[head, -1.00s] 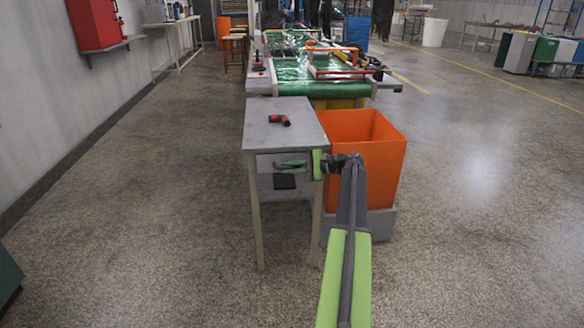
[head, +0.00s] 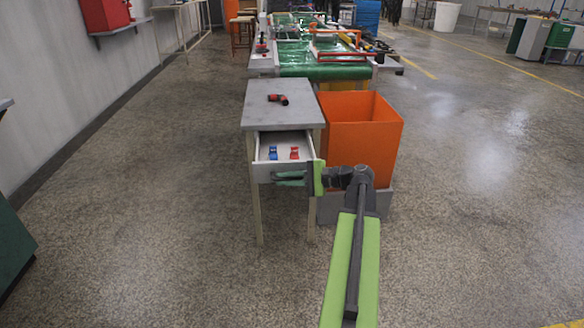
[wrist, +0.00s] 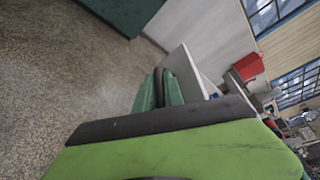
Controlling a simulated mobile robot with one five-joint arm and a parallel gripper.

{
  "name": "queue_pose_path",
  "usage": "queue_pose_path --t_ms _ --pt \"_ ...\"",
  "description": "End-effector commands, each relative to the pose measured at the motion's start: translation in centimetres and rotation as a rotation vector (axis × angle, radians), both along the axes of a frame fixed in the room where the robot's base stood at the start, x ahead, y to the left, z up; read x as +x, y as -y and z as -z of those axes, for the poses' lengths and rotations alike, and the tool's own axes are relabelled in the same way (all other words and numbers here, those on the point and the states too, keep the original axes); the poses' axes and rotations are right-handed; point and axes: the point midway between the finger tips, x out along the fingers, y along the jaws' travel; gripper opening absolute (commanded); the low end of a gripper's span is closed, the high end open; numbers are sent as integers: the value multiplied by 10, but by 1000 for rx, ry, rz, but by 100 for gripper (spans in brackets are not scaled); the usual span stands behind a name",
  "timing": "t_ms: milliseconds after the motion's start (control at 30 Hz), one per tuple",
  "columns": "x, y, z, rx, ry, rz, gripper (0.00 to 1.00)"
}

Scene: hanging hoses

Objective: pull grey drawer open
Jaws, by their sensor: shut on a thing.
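The grey drawer (head: 262,173) is part of a small grey-topped table (head: 262,101) and stands partly open in the head view. A blue item (head: 272,153) and a red item (head: 294,153) lie inside it. My gripper (head: 288,178) is at the drawer's front, its green fingers shut on the drawer handle. In the wrist view the green fingers (wrist: 158,92) are close together around a dark bar, with the pale drawer edge beside them. Most of the handle is hidden by the fingers.
A red and black object (head: 278,99) lies on the tabletop. An orange bin (head: 362,140) stands right of the table, close to my arm. A green conveyor (head: 322,66) is behind. The floor in front and to the left is clear.

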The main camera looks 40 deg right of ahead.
Motion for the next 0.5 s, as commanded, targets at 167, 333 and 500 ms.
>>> queue_pose_path --t_ms 167,333,500 --pt "-22 -14 -1 2 3 1 0" --pt "-32 -16 -1 1 3 8 0" --pt "-36 -15 -1 0 3 13 0"
